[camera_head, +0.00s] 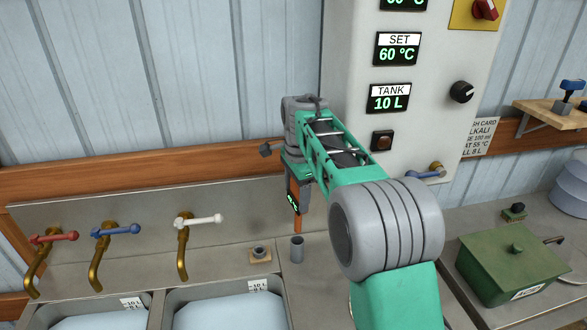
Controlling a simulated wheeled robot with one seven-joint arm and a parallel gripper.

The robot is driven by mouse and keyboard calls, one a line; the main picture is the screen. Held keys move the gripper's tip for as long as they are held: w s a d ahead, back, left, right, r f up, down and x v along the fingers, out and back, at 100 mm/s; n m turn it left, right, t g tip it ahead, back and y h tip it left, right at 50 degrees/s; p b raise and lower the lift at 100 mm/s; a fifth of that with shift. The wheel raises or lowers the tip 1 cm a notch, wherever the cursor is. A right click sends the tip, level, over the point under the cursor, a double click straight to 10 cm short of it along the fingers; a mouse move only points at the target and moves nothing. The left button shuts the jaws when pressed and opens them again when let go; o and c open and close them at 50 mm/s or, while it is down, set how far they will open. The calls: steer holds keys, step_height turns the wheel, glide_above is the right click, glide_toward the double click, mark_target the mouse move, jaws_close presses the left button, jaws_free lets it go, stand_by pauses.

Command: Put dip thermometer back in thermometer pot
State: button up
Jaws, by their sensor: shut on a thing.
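My gripper (298,186) is at the picture's middle, pointing down and shut on the dip thermometer (296,204). The thermometer is a dark and orange body with a small green-lit display; it hangs roughly upright. A small grey cylindrical pot (297,249), likely the thermometer pot, stands on the steel counter just below it. The thermometer's lower end appears just above the pot's mouth; I cannot tell whether any of it is inside. My arm covers the area to the right.
Two water-filled sinks (226,312) lie at the front left, below red, blue and white-handled taps (184,245). A small block with a round fitting (260,254) sits left of the pot. A green lidded box (512,262) is at the right. A control panel (352,130) stands behind my arm.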

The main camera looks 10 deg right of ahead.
mark_target(296, 225)
steer(key=shift+w+a+r, duration=0.1)
steer(key=shift+w+r, duration=0.1)
steer(key=shift+w, duration=0.1)
steer(key=shift+s, duration=0.2)
steer(key=shift+f+b, duration=3.7)
steer(key=shift+f, duration=2.5)
steer(key=o, duration=2)
steer(key=shift+o, duration=0.2)
steer(key=shift+o, duration=0.6)
